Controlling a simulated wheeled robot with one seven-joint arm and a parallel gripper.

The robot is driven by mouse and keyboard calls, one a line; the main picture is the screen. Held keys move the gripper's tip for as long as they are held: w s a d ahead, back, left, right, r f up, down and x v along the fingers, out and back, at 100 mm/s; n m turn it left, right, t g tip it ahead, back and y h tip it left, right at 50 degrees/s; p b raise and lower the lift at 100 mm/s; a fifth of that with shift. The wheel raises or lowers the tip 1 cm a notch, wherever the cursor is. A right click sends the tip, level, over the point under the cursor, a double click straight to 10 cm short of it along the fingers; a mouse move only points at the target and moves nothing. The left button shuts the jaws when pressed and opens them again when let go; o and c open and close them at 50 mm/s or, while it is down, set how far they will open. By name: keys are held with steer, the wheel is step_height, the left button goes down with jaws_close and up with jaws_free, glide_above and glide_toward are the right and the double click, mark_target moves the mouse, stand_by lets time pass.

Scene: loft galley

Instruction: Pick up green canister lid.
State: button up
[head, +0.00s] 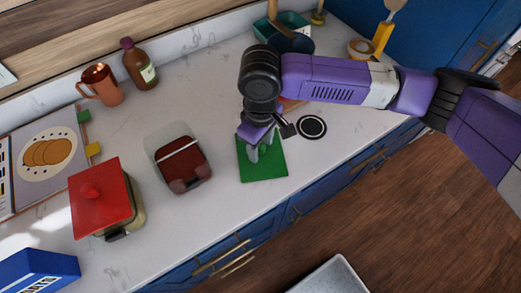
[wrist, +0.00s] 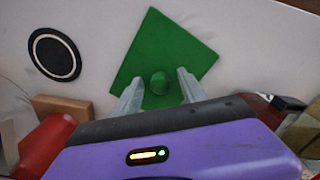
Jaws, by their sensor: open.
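The green canister lid (head: 275,168) is a flat green square with a round knob, lying on the white counter. In the wrist view the lid (wrist: 165,45) has its green knob (wrist: 159,83) between my two fingers. My gripper (head: 258,152) is above the lid and points down at it. In the wrist view my gripper (wrist: 158,88) is open, with a finger on each side of the knob and visible gaps. Whether the fingertips touch the lid's plate I cannot tell. My gripper hides part of the lid in the head view.
A black round coaster (head: 312,127) lies right of the lid. A dark red container (head: 183,165) stands left, with a red-lidded canister (head: 101,198) further left. A wooden block (wrist: 62,108) shows in the wrist view. The counter (head: 215,215) in front is clear.

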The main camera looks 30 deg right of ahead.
steer(key=shift+c, duration=0.2)
jaws_close()
